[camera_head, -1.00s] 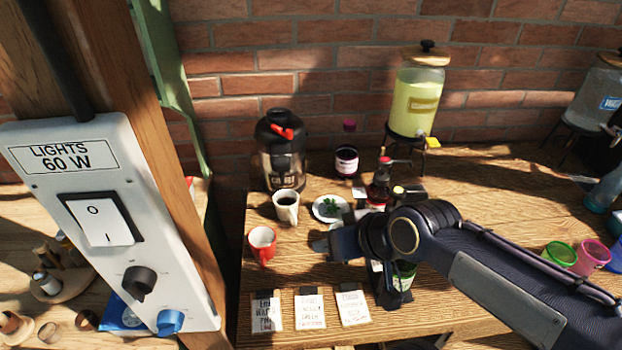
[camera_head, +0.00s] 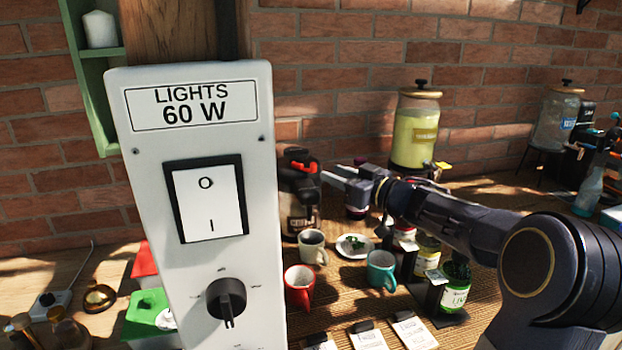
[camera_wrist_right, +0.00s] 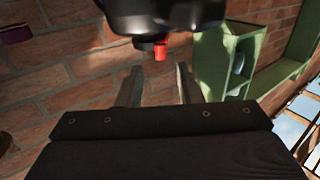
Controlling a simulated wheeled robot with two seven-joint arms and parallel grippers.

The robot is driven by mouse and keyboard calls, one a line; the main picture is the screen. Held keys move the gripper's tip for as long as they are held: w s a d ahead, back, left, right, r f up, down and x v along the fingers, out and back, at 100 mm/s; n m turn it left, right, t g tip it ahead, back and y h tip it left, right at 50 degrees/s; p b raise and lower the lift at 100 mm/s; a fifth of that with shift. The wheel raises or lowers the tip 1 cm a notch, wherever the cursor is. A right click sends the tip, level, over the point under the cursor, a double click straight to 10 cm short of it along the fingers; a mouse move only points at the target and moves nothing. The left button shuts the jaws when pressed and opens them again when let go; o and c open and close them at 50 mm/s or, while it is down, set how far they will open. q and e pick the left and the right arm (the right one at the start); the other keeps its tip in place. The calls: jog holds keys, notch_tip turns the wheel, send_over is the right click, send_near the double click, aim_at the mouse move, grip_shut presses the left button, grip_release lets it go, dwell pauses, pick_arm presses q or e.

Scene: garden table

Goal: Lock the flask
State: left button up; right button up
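The flask (camera_head: 301,214) is dark with a black lid and a red lever (camera_head: 311,167). It stands at the back of the table, just right of the light switch panel, whose edge hides its left side. My right gripper (camera_head: 331,174) is raised at lid height, just right of the flask, with its fingers pointing left. In the right wrist view the gripper (camera_wrist_right: 157,88) is open and empty, with its two fingers apart. The black lid (camera_wrist_right: 165,14) hangs at the top there, and a red piece (camera_wrist_right: 160,52) shows beyond the fingertips. My left gripper is out of view.
The light switch panel (camera_head: 196,130) stands tall in front at the left. A white mug (camera_head: 313,243), a red mug (camera_head: 299,285), a teal mug (camera_head: 382,267) and a plate (camera_head: 352,252) stand below the gripper. A yellow drink dispenser (camera_head: 411,140) stands behind my right arm.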

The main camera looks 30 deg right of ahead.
aim_at(314, 166)
jog(key=x, duration=0.7)
jog(key=shift+w+a, duration=0.1)
jog(key=shift+w, duration=0.1)
grip_shut()
